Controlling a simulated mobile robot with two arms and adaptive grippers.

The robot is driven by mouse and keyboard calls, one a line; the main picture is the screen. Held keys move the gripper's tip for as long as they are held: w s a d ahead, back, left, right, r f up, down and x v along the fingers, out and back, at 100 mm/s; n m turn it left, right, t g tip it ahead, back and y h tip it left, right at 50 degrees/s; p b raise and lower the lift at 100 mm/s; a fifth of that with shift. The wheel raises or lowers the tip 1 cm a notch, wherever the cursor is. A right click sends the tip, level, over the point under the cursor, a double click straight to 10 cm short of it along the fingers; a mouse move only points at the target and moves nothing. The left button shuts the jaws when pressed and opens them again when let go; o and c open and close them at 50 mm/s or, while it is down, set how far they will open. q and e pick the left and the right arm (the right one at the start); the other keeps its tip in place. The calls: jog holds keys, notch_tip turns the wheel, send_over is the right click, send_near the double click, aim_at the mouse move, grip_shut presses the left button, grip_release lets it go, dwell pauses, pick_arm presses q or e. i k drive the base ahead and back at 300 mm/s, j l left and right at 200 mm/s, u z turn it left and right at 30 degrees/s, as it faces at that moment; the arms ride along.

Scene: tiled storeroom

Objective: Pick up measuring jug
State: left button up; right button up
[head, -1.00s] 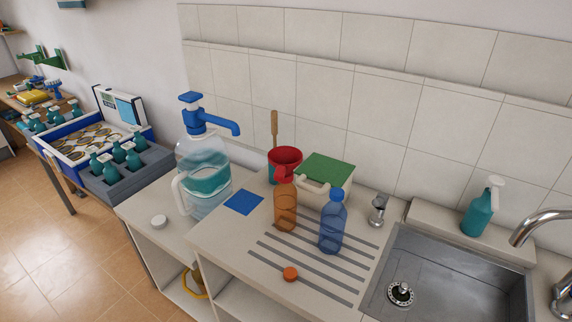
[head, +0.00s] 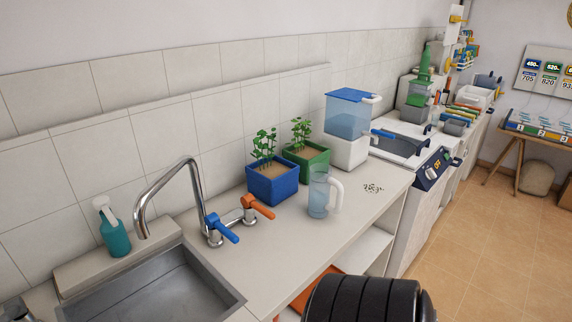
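A clear bluish measuring jug (head: 319,196) with a white handle stands upright on the counter (head: 279,240), in front of the green and blue planters. Its handle points to the right. A black ribbed rounded shape at the bottom centre appears to be part of my own arm. No gripper fingers show in the head view.
A blue planter (head: 272,184) and a green planter (head: 309,162) with seedlings stand behind the jug. A small pile of pale bits (head: 373,188) lies to its right. A tap (head: 203,200) with blue and orange levers and a sink (head: 150,290) are at left. A blue-lidded container (head: 348,116) stands farther back.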

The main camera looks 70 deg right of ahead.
aim_at(321, 180)
jog(key=z, duration=2.4)
jog(key=j+z, duration=0.15)
jog(key=z, duration=0.45)
